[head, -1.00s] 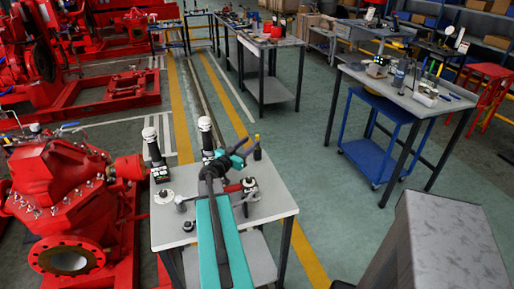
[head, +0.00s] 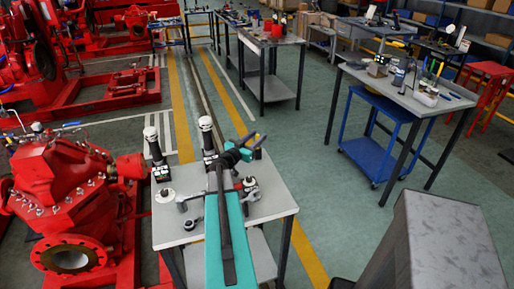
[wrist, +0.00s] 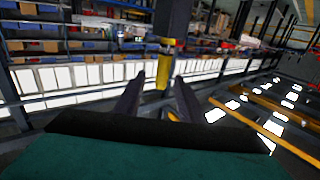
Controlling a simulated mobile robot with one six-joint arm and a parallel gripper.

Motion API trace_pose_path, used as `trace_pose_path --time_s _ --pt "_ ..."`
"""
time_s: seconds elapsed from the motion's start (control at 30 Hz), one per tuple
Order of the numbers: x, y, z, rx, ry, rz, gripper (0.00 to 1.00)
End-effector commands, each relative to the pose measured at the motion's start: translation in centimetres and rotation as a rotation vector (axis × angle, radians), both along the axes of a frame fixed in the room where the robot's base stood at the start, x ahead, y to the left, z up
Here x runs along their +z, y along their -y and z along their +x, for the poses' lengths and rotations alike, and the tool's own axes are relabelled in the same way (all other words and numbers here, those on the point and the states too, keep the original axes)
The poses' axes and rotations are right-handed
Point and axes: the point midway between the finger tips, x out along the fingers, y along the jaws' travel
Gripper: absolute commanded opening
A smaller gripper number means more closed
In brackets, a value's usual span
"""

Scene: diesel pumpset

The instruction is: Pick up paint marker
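The paint marker (head: 257,154) stands upright at the far right corner of the near table, dark below with a yellow end; my gripper partly covers it. In the wrist view, which looks upside down, its dark body (wrist: 174,18) comes from the top and its yellow end (wrist: 163,70) hangs between my fingers in the picture. My gripper (head: 254,138) is open and empty, close to the marker's upper end. Its two dark fingers also show in the wrist view (wrist: 159,80), spread to either side of the yellow end. I cannot tell whether they touch it.
The near table (head: 270,209) also holds two dark, white-topped devices (head: 207,132) at the back, a white round part (head: 164,196), and metal tools (head: 249,188) beside my arm. A red pump (head: 68,190) stands at left.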

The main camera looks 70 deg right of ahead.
Motion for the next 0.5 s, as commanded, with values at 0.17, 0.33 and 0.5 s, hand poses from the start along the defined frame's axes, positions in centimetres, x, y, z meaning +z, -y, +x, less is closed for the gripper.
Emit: trace_pose_path --time_s 0.17,0.33,0.5 --pt "0.1 1.3 -0.3 -0.002 -0.001 0.000 0.36" --pt "0.0 2.9 -0.6 -0.002 -0.001 0.000 0.36" --pt "-0.1 4.3 -1.1 -0.002 0.000 0.000 0.36"
